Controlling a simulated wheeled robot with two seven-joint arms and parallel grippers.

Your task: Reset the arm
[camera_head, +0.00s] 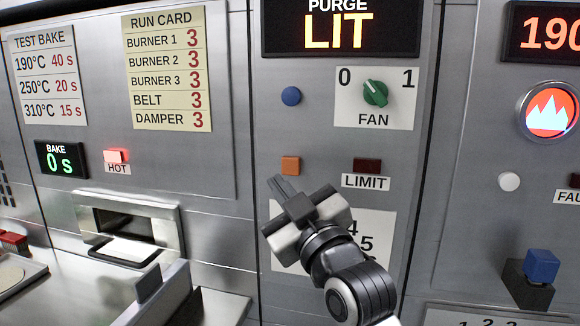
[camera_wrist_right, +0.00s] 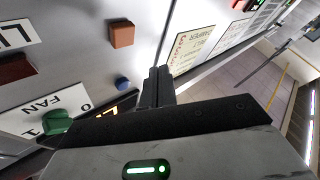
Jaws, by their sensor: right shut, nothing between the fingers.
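My right gripper (camera_head: 276,184) is raised in front of the grey control panel, pointing up and left, with its fingers together and empty. Its fingertips are just below the orange square button (camera_head: 290,165) in the head view; I cannot tell any contact. In the right wrist view the closed fingers (camera_wrist_right: 157,75) point toward the panel, with the orange button (camera_wrist_right: 122,34) and blue button (camera_wrist_right: 122,82) to their left. The gripper and wrist hide part of a white numbered plate (camera_head: 375,225). My left gripper is not in view.
The green fan knob (camera_head: 375,93) points up-left, near 0. The purge display (camera_head: 340,30) reads LIT. The red hot lamp (camera_head: 115,156) glows above an open slot (camera_head: 135,222). A blue-topped knob (camera_head: 542,266) juts out at right. A grey part with a dark plate (camera_head: 148,284) stands lower left.

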